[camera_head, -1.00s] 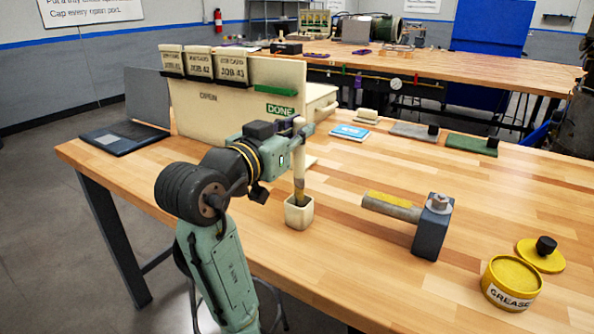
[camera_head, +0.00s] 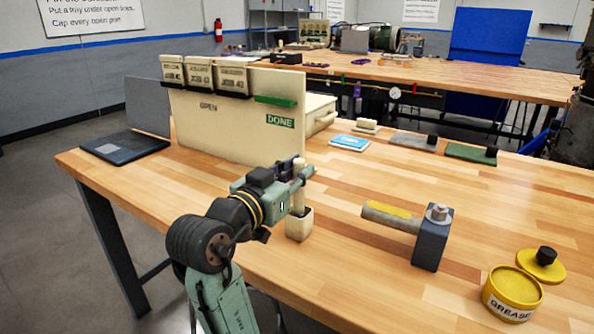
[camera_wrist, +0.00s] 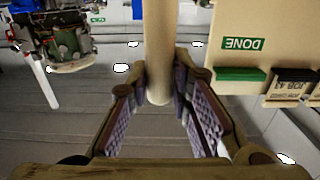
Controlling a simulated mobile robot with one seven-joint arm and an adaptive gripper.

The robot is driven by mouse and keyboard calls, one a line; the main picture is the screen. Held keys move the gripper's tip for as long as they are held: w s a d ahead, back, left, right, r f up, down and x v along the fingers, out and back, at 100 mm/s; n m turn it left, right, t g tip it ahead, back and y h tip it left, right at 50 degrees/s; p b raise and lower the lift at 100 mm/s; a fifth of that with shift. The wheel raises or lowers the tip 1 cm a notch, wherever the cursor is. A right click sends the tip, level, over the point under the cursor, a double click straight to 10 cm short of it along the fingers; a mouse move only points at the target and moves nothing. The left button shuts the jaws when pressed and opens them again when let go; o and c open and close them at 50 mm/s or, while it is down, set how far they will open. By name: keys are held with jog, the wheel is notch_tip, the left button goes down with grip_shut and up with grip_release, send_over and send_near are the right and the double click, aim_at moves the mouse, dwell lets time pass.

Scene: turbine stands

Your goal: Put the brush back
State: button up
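The brush (camera_head: 299,197) stands upright, its cream handle showing and its lower end hidden inside the small cream square cup (camera_head: 299,228) on the wooden bench. My gripper (camera_head: 299,176) reaches the upper handle from the left, low above the cup. In the wrist view, the handle (camera_wrist: 159,50) runs between my fingertips (camera_wrist: 160,82), close against both, with its rounded end showing between the purple pads. The gripper looks shut on the handle, with no clear gap at either side.
A hammer-like tool (camera_head: 430,235) lies right of the cup. A yellow grease tin (camera_head: 512,293) and its lid (camera_head: 541,264) are at the front right. The cream board marked DONE (camera_head: 230,125) stands behind my arm. A laptop (camera_head: 125,145) is at left.

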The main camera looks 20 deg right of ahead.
jog(key=o, duration=0.4)
jog(key=shift+c, duration=0.2)
jog(key=shift+r, duration=0.3)
jog(key=b+v, duration=0.2)
jog(key=v, duration=1)
jog(key=shift+b, duration=0.35)
